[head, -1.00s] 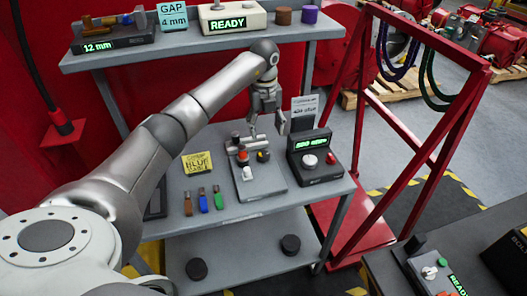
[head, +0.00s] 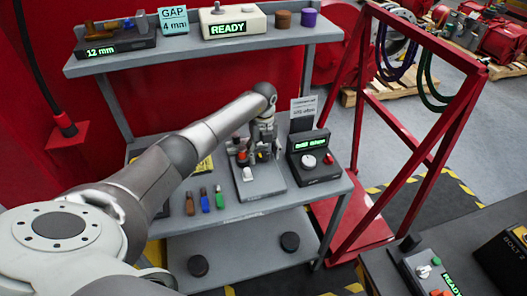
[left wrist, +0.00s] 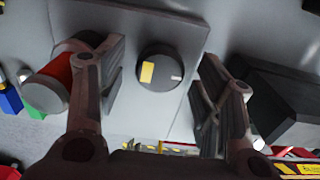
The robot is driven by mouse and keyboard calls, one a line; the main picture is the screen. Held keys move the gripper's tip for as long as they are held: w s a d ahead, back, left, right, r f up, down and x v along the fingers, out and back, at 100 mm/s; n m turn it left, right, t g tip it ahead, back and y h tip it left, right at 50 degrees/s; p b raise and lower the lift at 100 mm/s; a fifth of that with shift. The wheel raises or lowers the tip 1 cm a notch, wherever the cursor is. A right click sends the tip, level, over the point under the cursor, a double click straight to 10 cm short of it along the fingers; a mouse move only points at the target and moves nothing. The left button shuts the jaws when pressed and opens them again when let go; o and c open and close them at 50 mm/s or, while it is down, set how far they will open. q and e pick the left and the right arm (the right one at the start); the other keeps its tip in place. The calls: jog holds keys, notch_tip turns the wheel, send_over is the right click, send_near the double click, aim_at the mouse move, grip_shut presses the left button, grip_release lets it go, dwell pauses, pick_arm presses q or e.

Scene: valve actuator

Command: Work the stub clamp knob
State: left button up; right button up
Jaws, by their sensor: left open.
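A round black knob with a yellow mark and a pale line shows in the left wrist view (left wrist: 160,70), on a grey plate; I take it for the stub clamp knob. My left gripper (left wrist: 155,85) is open, with one finger on each side of the knob and visible gaps. In the head view my left gripper (head: 263,155) points down over the grey fixture plate (head: 265,187) on the bench and mostly hides the knob. I cannot tell how far above the plate the fingertips are. My right gripper is not in view.
A red cylinder (left wrist: 62,75) stands close beside the left finger in the wrist view. A black control box (head: 311,160) with a green display, white knob and red button sits right of the plate. Several coloured sticks (head: 205,200) lie to the left. A shelf (head: 190,58) spans above.

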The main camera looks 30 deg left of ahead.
pick_arm(q)
jog(key=c, duration=1)
